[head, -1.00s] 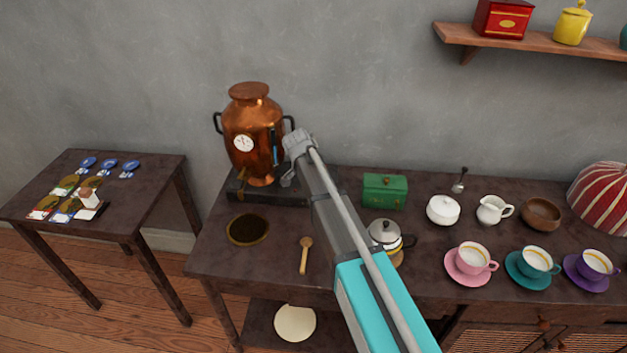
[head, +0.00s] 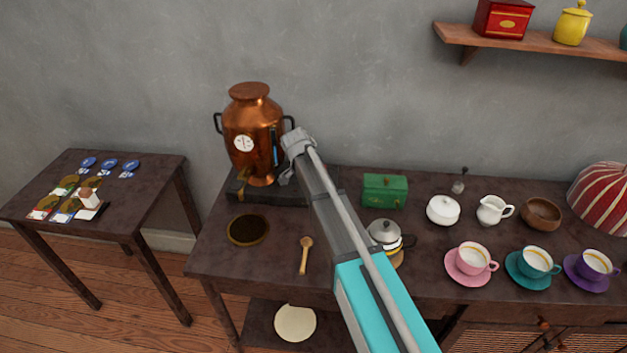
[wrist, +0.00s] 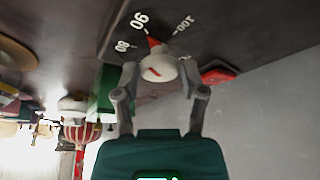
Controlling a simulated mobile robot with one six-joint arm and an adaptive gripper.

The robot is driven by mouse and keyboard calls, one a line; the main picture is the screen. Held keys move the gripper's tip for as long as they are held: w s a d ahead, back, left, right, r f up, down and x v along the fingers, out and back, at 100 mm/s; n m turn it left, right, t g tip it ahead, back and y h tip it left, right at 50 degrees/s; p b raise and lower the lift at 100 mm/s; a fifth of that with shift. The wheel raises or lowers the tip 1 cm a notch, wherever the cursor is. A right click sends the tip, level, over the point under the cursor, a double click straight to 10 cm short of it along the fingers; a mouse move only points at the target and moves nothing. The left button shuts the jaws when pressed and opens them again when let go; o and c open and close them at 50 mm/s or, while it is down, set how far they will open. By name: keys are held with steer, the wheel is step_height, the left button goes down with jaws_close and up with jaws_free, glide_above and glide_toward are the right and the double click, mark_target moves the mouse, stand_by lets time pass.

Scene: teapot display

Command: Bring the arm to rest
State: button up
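My arm reaches up over the table from the lower right in the head view. My gripper (head: 287,176) is beside the foot of the copper urn (head: 254,135), over its dark base (head: 234,185). In the wrist view, my gripper (wrist: 159,70) is open, with one finger on each side of a pale round knob (wrist: 158,69). Narrow gaps show between the fingers and the knob. Its red pointer is near the 90 mark on a dark dial panel (wrist: 180,42). The gripper holds nothing visible.
On the table (head: 217,265), a green box (head: 384,191), a teapot (head: 384,235), a wooden scoop (head: 304,257) and a white lidded bowl (head: 443,210) are near my arm. Cups on saucers stand at right. A wall shelf (head: 530,41) is at upper right.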

steer(key=shift+o, duration=1.3)
steer(key=shift+d, duration=0.1)
